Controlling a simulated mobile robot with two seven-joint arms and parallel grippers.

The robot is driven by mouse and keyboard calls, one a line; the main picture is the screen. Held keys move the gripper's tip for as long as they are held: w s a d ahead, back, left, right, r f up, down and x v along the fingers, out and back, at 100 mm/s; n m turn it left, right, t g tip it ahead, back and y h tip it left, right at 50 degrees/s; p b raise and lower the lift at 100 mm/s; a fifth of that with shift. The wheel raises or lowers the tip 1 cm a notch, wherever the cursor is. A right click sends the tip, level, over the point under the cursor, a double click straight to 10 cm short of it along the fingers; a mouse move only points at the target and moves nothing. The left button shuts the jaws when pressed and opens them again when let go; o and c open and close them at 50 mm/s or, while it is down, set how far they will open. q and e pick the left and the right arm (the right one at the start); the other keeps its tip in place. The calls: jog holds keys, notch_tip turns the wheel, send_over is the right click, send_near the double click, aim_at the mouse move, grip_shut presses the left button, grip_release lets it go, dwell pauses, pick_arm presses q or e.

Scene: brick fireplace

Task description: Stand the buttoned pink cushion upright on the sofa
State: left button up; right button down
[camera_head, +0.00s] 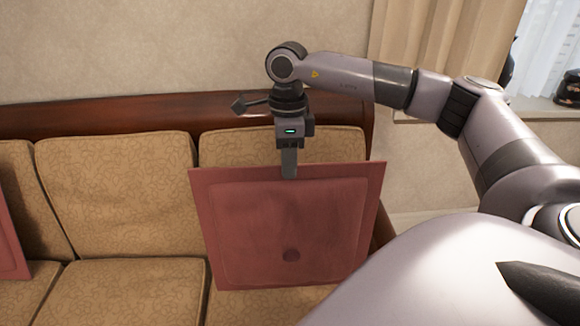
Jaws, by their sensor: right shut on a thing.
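The buttoned pink cushion (270,225) hangs upright in front of the right end of the tan sofa (115,190), its face with one dark button turned toward me. My right gripper (289,172) points down and is shut on the middle of the cushion's top edge. The cushion's lower edge is in front of the right seat, and I cannot tell whether it touches the seat. The cushion hides much of the right backrest and seat. My left gripper is not in view.
Another pink cushion (10,235) shows partly at the left edge, on the sofa. The middle seat (125,290) and middle backrest are clear. A dark wooden rail (110,115) runs along the sofa's top. A curtain (435,45) and a windowsill (535,107) are at the right.

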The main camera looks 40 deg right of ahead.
jog(key=f, duration=0.1)
jog(key=w+d+f+b, duration=0.1)
jog(key=w+f+b, duration=0.1)
jog(key=shift+d+f, duration=0.1)
jog(key=shift+d, duration=0.25)
notch_tip(320, 180, down, 2)
jog(key=shift+f+b, duration=0.2)
jog(key=shift+b, duration=0.95)
jog(key=shift+w+d+r+p, duration=0.2)
jog(key=shift+w+r+p, duration=0.1)
jog(key=shift+p, duration=0.2)
jog(key=shift+w+d+f+g+y+p, duration=0.25)
jog(key=shift+w+d+p, duration=0.25)
jog(key=shift+w+d, duration=0.25)
jog(key=shift+w+d+f+p, duration=0.2)
jog(key=shift+w+d, duration=0.6)
jog(key=shift+w, duration=0.15)
jog(key=shift+w+d+f+p, duration=0.15)
jog(key=shift+w+d+f, duration=0.05)
jog(key=shift+w+d, duration=0.65)
jog(key=shift+w+a, duration=0.1)
